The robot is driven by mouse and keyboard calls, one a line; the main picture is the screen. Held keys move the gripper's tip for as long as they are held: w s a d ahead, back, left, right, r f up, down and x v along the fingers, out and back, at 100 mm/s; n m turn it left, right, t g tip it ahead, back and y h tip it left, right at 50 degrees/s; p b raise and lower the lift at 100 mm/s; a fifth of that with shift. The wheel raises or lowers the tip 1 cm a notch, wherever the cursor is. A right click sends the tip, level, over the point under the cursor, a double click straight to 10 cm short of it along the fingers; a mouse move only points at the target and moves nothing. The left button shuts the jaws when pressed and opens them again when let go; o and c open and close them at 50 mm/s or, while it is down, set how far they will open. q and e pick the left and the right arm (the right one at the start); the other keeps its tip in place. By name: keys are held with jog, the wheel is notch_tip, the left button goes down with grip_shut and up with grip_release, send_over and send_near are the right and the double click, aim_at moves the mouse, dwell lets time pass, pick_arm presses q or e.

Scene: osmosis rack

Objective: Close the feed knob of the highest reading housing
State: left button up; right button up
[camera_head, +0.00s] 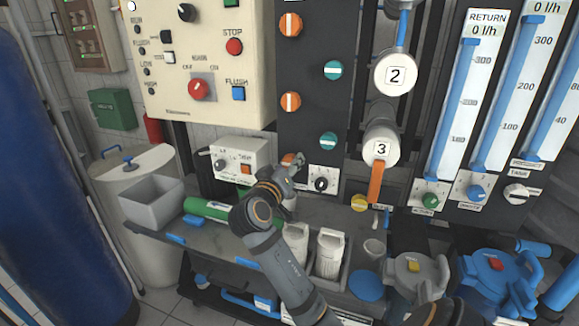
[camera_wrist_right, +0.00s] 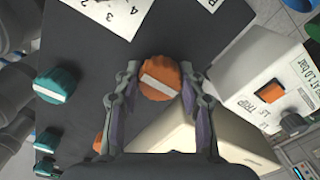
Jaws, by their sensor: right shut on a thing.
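The lowest orange knob (camera_wrist_right: 160,78) has a white bar, slightly slanted in the right wrist view. My right gripper (camera_head: 297,163) is at this knob and partly covers it in the head view. Its two fingers (camera_wrist_right: 156,100) stand on either side of the knob and are shut on it. White housing ends marked 2 (camera_head: 395,73) and 3 (camera_head: 380,143) are right of the panel. My left gripper is not in view.
A selector plate (camera_head: 323,179) with a black knob sits just right of my right gripper. A white box (camera_head: 240,158) with an orange switch is to its left. Below are a grey shelf (camera_head: 215,240), white canisters (camera_head: 330,252) and a green cylinder (camera_head: 207,209).

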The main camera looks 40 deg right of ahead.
aim_at(294, 124)
jog(key=o, duration=1.1)
jog(key=shift+o, duration=0.2)
notch_tip(294, 124, up, 10)
